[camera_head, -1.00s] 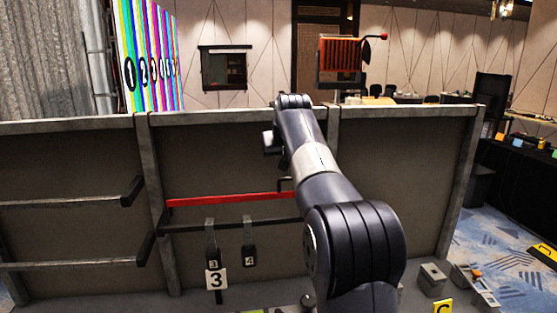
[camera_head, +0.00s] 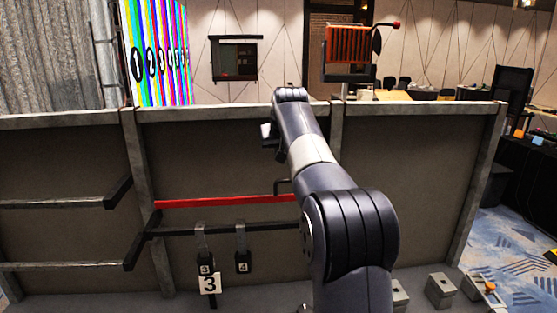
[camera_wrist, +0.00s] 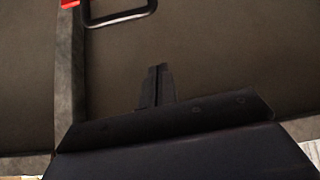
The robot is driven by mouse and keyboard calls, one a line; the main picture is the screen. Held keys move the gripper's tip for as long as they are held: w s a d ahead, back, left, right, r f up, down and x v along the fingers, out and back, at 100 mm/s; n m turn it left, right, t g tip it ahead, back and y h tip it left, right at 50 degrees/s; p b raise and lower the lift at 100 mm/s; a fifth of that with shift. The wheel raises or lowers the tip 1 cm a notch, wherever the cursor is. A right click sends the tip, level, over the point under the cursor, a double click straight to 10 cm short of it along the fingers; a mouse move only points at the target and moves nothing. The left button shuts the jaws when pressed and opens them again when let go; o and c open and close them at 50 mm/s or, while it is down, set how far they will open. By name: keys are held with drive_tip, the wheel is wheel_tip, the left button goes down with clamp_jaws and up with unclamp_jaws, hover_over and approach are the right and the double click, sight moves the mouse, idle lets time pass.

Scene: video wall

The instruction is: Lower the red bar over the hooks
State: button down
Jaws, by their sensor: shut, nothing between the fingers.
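The red bar (camera_head: 225,201) runs level across the middle grey panel, above a black rail (camera_head: 180,231). Two dark hooks (camera_head: 201,240) (camera_head: 241,240) hang on that rail with tags 3 and 4, and a larger 3 tag hangs lower. The bar's right end meets a dark bent handle (camera_head: 283,187), partly hidden by my arm. In the wrist view a red end (camera_wrist: 69,4) and a dark loop handle (camera_wrist: 120,14) show at the top edge. My gripper (camera_wrist: 157,72) is shut and empty, below and right of the loop, apart from it. In the head view its fingers are not distinguishable.
More dark rails (camera_head: 60,204) jut from the left panel. Small grey boxes (camera_head: 440,290) stand at the lower right. A colour-striped numbered screen (camera_head: 160,55) and an orange lamp-like unit (camera_head: 353,45) stand behind the panels.

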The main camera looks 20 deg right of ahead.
sight(278, 181)
drive_tip(key=a+p+x, duration=0.1)
drive_tip(key=p+x, duration=0.1)
drive_tip(key=x, duration=0.7)
drive_tip(key=shift+s+d+f, duration=0.1)
drive_tip(key=shift+s+f, duration=0.15)
drive_tip(key=shift+s, duration=0.4)
drive_tip(key=shift+s+d+f, duration=0.15)
drive_tip(key=shift+s+f, duration=0.1)
drive_tip(key=shift+s, duration=0.4)
drive_tip(key=shift+s+d+f, duration=0.1)
drive_tip(key=shift+s+f, duration=0.15)
drive_tip(key=shift+s, duration=0.4)
drive_tip(key=shift+f+b, duration=0.15)
drive_tip(key=shift+b, duration=0.15)
drive_tip(key=shift+s+f+b, duration=0.1)
drive_tip(key=shift+s+b, duration=0.05)
drive_tip(key=shift+b, duration=0.2)
drive_tip(key=shift+s+a+t+b, duration=0.1)
drive_tip(key=shift+s+t+b, duration=0.15)
drive_tip(key=shift+t, duration=0.25)
drive_tip(key=shift+b, duration=0.35)
